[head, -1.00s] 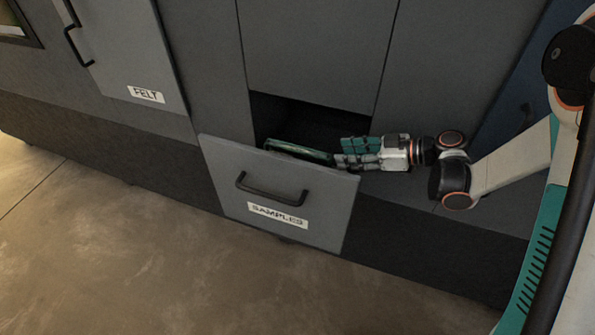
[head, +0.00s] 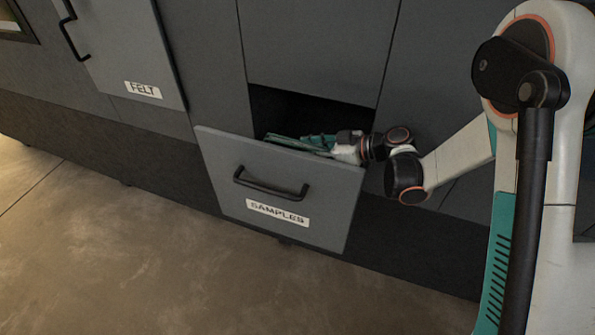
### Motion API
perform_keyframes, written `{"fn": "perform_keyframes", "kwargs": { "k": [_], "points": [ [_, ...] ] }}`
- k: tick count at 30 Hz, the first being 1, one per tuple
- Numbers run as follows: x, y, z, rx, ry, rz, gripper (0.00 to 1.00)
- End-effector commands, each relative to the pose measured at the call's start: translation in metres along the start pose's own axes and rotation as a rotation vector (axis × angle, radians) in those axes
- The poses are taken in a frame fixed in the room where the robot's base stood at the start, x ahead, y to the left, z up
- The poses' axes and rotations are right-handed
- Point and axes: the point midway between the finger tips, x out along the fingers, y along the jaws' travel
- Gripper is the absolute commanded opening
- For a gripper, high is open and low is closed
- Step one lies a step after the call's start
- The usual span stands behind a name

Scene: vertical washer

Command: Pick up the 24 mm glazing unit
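The drawer labelled SAMPLES (head: 225,165) is pulled open at the bottom of the grey machine. A flat greenish pane, which looks like the glazing unit (head: 290,146), shows just above the drawer's front panel; its lower part is hidden inside the drawer. My gripper (head: 318,143) reaches in over the drawer's right side, its teal fingers at the right end of the pane. The fingertips overlap the pane in this view, and I cannot tell whether they are closed on it. The pane's thickness is too small to read.
The drawer's black handle (head: 270,186) sticks out in front. A panel labelled FELT (head: 135,60) with a black handle stands at upper left. The dark opening (head: 300,108) is above the drawer, under a grey panel (head: 315,45). The floor (head: 130,250) in front is clear.

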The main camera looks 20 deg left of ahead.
Motion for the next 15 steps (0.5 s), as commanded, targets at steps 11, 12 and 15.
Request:
{"fn": "perform_keyframes", "kwargs": {
  "k": [11,12,15],
  "points": [
    [0.0095,0.0001,-0.0006,0.001,0.0,0.001,0.27],
    [0.0094,0.0002,-0.0006,0.001,0.0,0.001,0.18],
    [0.0094,0.0002,-0.0005,0.001,0.0,0.001,0.0]
  ]
}}
